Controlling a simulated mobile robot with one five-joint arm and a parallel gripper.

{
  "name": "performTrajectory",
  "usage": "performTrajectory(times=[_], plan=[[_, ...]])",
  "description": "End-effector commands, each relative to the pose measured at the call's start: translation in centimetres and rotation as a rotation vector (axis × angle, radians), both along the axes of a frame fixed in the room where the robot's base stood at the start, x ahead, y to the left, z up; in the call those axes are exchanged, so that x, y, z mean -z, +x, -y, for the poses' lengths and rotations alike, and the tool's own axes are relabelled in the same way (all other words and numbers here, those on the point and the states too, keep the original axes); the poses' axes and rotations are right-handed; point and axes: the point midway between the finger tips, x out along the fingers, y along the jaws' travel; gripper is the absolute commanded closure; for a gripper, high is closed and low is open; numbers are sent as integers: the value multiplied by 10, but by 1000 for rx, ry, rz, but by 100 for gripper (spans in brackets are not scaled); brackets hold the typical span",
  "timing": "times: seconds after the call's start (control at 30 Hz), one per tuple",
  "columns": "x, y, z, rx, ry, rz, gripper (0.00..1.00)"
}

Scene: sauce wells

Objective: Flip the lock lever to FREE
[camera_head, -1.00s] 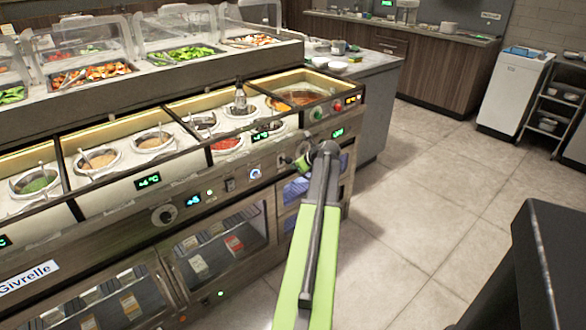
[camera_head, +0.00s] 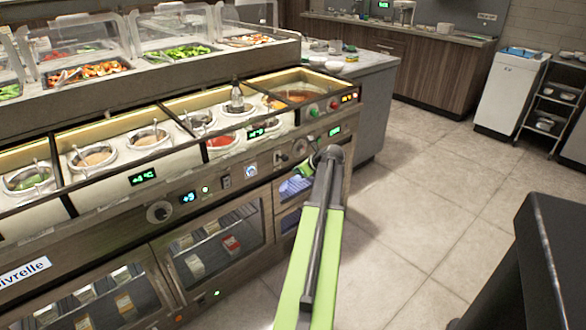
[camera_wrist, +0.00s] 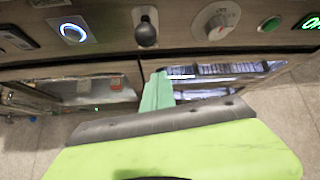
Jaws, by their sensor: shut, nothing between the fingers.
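The lock lever appears to be the black ball-ended lever (camera_wrist: 146,32) on a pale plate on the counter's front panel. In the wrist view its ball hangs at the plate's lower end; no label on it is readable. In the head view the lever (camera_head: 281,157) is small, just left of a dial. My gripper (camera_wrist: 160,76) is shut and empty, its green fingers below the lever in the wrist view and apart from it. In the head view my gripper (camera_head: 304,169) is in front of the panel, low and right of the lever, partly hidden by my wrist.
Left of the lever is a blue-ringed button (camera_wrist: 73,32); right of it are a dial (camera_wrist: 217,20) and a green button (camera_wrist: 270,24). Glass-fronted drawers (camera_wrist: 205,72) lie below the panel. Sauce wells (camera_head: 94,157) line the counter top. Open floor (camera_head: 420,190) lies to the right.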

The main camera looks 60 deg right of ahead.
Motion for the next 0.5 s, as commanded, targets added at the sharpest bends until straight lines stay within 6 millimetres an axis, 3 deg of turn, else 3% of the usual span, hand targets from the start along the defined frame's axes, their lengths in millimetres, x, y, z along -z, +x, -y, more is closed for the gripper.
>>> performTrajectory(times=[0.03,0.3,0.5], plan=[[-19,-6,-5,2,0,-1,100],[-63,-34,-22,-2,1,-1,100],[-68,-41,-27,-5,2,-2,100]])
